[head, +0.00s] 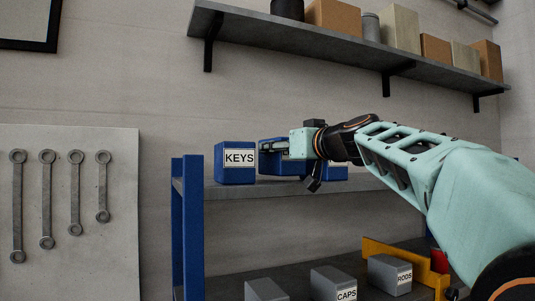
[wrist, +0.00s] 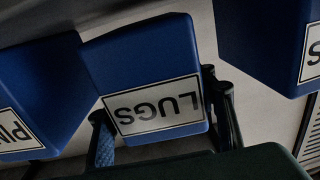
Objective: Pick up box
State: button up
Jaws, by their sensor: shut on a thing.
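A blue box labelled LUGS (wrist: 140,55) fills the middle of the wrist view, its label upside down. My gripper (wrist: 165,125) has one finger on each side of it and is shut on it. In the head view my gripper (head: 272,148) is at the middle shelf, and the LUGS box (head: 285,168) shows as a blue patch, partly hidden behind the gripper. I cannot tell whether the box is clear of the shelf.
A blue KEYS box (head: 235,163) stands close on the left; another blue box (head: 335,173) is on the right, partly hidden. The middle shelf (head: 225,188) has a blue post (head: 187,230). Grey bins (head: 333,284) sit below. A wall shelf (head: 290,38) with boxes hangs above.

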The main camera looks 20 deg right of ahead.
jog(key=shift+a+r+p, duration=0.1)
jog(key=shift+r+p, duration=0.25)
jog(key=shift+r, duration=0.55)
jog(key=shift+s+r, duration=0.15)
jog(key=s+r, duration=0.2)
jog(key=r, duration=0.1)
jog(key=s+r, duration=0.2)
jog(key=shift+d+b, duration=0.3)
jog(key=shift+b, duration=0.1)
jog(key=s+r+b, duration=0.2)
jog(key=s+r, duration=0.2)
jog(key=s, duration=0.5)
jog(key=shift+s+r, duration=0.3)
jog(key=shift+s, duration=0.1)
jog(key=shift+d, duration=0.1)
